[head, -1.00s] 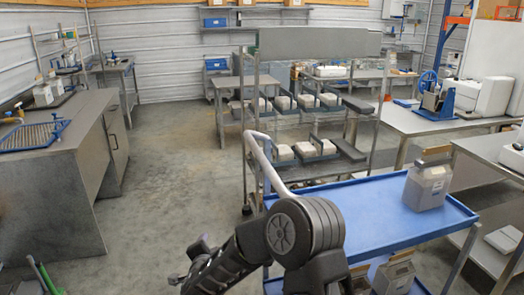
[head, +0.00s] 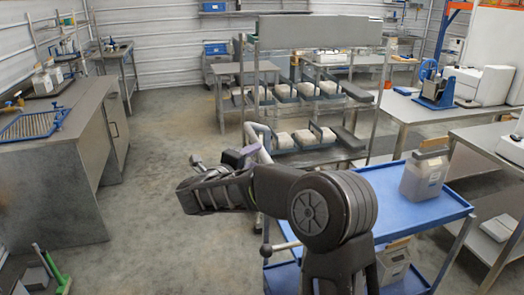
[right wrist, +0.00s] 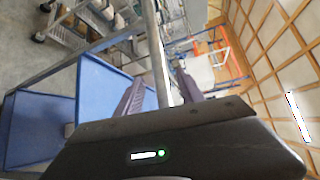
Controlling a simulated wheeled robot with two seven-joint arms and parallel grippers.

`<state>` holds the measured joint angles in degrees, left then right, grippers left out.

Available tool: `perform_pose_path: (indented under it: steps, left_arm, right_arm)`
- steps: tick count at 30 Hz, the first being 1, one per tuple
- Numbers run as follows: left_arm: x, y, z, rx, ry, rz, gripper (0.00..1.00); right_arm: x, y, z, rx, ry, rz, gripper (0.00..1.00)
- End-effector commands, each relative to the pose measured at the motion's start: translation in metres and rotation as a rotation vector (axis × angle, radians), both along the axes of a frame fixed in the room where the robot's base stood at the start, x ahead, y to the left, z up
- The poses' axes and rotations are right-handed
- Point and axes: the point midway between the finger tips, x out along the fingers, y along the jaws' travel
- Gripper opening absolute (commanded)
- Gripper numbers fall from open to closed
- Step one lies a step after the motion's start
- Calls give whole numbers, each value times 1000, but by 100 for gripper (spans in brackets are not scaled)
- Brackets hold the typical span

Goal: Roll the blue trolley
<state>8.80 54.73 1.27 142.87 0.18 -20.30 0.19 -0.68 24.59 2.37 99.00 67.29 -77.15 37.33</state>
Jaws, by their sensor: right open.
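The blue trolley (head: 385,188) stands right of centre in the head view, partly behind my right arm. A pale translucent canister (head: 424,178) stands on its top tray, and another box-like container (head: 394,264) is on its lower shelf. The trolley's grey push handle (head: 264,150) rises at its left end. My right gripper (head: 243,157) is open at the handle. In the right wrist view the handle bar (right wrist: 156,50) runs between the two spread fingers of my right gripper (right wrist: 158,92); contact cannot be told. My left gripper is not in view.
A rack with several grey trays (head: 308,137) stands just behind the trolley. Benches with machines (head: 437,88) are at the right. A grey cabinet (head: 45,190) stands at the left. The floor (head: 165,180) between cabinet and trolley is clear.

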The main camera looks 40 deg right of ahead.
Motion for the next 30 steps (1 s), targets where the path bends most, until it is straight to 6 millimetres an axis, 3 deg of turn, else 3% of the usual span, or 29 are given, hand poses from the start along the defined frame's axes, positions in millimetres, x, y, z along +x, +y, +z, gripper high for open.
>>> perform_pose_path:
  steps: [10, 21, 30]
  left_arm:
    - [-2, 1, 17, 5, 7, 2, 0]
    - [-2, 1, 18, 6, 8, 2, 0]
    - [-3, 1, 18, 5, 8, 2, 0]
  right_arm:
    - [23, -46, -6, 0, 2, -1, 45]
    - [27, -53, -9, -1, 1, 2, 45]
    - [27, -53, -9, -1, 1, 2, 22]
